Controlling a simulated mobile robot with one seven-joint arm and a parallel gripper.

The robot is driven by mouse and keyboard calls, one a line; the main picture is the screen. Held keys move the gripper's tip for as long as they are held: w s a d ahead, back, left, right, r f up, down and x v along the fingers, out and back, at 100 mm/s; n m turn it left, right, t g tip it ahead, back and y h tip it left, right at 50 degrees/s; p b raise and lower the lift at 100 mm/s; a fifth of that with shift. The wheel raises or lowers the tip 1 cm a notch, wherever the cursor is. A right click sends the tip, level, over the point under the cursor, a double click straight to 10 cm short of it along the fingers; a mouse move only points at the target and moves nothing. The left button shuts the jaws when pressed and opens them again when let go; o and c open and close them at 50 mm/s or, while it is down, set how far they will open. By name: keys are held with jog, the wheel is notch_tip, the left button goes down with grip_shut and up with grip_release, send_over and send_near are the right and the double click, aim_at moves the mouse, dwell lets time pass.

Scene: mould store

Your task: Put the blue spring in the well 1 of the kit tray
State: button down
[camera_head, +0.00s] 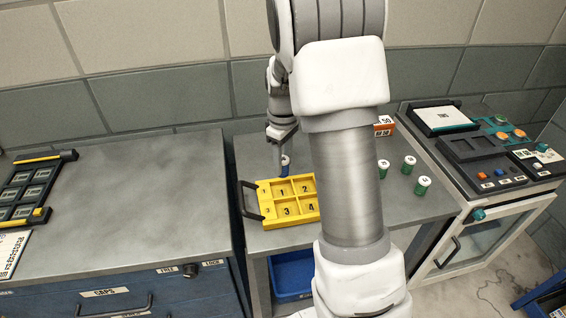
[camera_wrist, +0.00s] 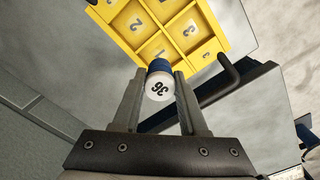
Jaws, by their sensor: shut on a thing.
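The blue spring (camera_head: 285,171) is a small blue cylinder with a white numbered end. My gripper (camera_head: 283,158) is shut on it. In the wrist view the spring (camera_wrist: 160,67) sits between the two fingertips (camera_wrist: 160,84), with its white end facing the camera. The yellow kit tray (camera_head: 264,197) lies on the middle bench, with wells marked 1 to 4. In the head view the spring shows at the tray's far edge, just behind well 1 (camera_head: 282,192); its height above the tray is hard to tell. The wells look empty.
Several green-sided, white-topped cylinders, such as one (camera_head: 408,165), stand on the bench right of my arm. An orange-and-white box (camera_head: 383,126) is behind them. A black handle (camera_head: 250,199) stands at the tray's left. The left bench (camera_head: 130,200) is largely clear.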

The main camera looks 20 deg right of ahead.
jog(key=shift+a+f, duration=0.1)
jog(key=shift+f, duration=0.1)
jog(key=shift+f+b, duration=1.85)
jog(key=shift+f, duration=0.6)
jog(key=shift+f+b, duration=0.45)
jog(key=shift+f, duration=0.2)
jog(key=shift+c, duration=1.8)
grip_release()
jog(key=c, duration=0.4)
jog(key=shift+o, duration=0.2)
jog(key=shift+r, duration=0.3)
jog(key=shift+r+p, duration=0.5)
jog(key=shift+p, duration=0.05)
